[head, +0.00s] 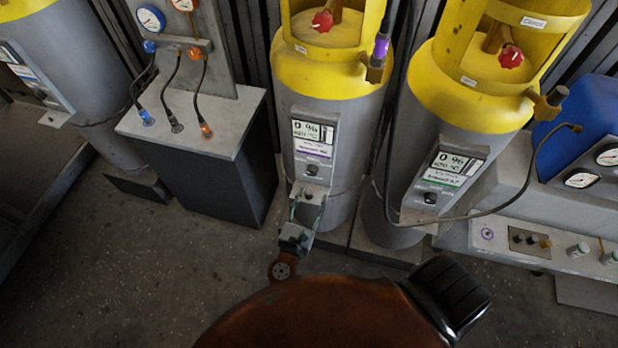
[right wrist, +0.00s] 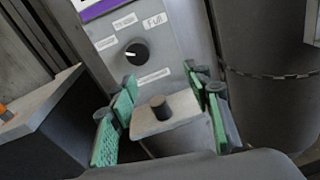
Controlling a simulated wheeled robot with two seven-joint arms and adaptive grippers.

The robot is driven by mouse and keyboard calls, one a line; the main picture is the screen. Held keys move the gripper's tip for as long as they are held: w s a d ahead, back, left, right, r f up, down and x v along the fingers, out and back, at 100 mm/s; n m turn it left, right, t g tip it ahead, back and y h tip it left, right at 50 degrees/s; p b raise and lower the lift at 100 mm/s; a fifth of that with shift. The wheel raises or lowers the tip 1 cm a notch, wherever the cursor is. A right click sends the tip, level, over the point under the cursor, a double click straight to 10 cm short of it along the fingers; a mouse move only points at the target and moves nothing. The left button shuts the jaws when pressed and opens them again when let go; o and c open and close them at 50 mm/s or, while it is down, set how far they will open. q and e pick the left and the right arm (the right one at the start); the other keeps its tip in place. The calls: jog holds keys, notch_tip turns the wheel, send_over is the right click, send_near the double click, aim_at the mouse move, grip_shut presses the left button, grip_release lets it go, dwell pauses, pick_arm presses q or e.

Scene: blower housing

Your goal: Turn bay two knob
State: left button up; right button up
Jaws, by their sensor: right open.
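A grey cylinder with a yellow top (head: 330,75) stands in the middle of the head view. Its front panel carries a display, a purple label and a small black knob (head: 312,169). In the right wrist view the knob (right wrist: 137,53) has a white pointer mark, with small labels around it, one reading "Full". My right gripper (head: 309,200) is open just below this panel. Its green-padded fingers (right wrist: 161,82) spread to either side of a grey ledge with a dark stub (right wrist: 161,106), below the knob and apart from it. My left gripper is out of view.
A similar cylinder (head: 415,130) with its own knob (head: 430,198) stands to the right, with a hose in front. A dark cabinet with gauges (head: 195,140) stands left, another cylinder (head: 75,70) further left. A blue case (head: 575,130) is far right. The lower-left floor is clear.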

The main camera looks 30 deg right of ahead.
aim_at(311, 174)
jog(key=w+d, duration=0.1)
jog(key=w, duration=0.1)
jog(key=w+d+r+n+t, duration=0.1)
jog(key=w, duration=0.1)
jog(key=w+d+n+b, duration=0.1)
jog(key=w, duration=0.1)
jog(key=shift+d+r, duration=0.25)
jog(key=shift+d, duration=0.1)
jog(key=shift+c, duration=0.3)
jog(key=c, duration=1.1)
